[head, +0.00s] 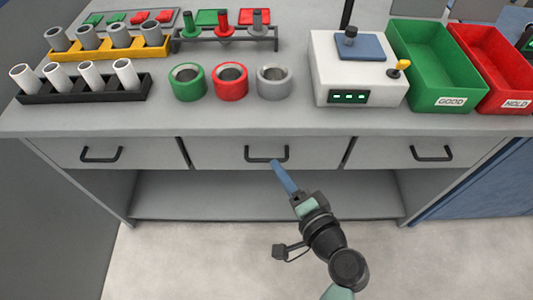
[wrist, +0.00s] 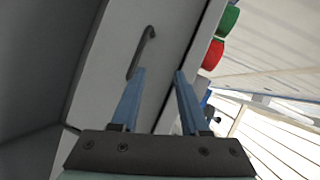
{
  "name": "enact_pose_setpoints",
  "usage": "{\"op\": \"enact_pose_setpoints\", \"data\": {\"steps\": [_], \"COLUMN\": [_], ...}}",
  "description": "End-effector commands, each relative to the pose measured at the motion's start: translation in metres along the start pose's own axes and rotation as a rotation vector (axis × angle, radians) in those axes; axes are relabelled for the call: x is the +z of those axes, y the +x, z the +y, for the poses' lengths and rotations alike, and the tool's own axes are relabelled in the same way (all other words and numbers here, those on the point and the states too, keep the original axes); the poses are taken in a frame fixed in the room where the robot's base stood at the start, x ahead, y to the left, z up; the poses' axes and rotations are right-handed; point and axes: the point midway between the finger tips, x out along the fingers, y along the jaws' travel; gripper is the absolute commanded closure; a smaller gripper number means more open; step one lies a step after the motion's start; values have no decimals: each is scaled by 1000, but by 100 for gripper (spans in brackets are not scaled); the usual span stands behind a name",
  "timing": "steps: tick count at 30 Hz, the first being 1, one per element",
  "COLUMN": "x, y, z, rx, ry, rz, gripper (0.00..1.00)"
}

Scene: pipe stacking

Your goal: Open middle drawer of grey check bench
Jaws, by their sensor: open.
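The grey check bench (head: 300,121) has three drawers in a row under its top. The middle drawer (head: 220,153) is shut, with a black bar handle (head: 258,160) on its front. My gripper (head: 277,166) is at this drawer, its blue fingers reaching up to the right part of the handle. In the wrist view the fingers (wrist: 160,72) are apart with nothing between them. The handle (wrist: 141,52) there lies beyond the tip of the left finger, outside the gap. I cannot tell whether the finger touches it.
The left drawer (head: 70,152) and right drawer (head: 465,152) are shut. On the bench top stand pipe racks (head: 85,92), green, red and grey rings (head: 231,82), a white device (head: 330,65), a green bin (head: 425,50) and a red bin (head: 490,60). An open shelf (head: 190,200) lies below.

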Motion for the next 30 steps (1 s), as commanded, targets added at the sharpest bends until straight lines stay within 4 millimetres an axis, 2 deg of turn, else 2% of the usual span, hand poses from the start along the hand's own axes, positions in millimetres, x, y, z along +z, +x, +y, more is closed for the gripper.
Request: {"op": "enact_pose_setpoints", "data": {"steps": [1,4,8,11,14,24,30], "x": [4,9,11,11,10,6,4], "y": [-10,-23,-30,-24,-10,60,88], "z": [17,36,46,46,45,42,40], "rx": [-9,-38,-58,-62,-63,-62,-62], "ry": [101,239,318,328,324,321,321], "rz": [12,34,52,53,52,50,51], "gripper": [55,55,55,55,55,55,55]}}
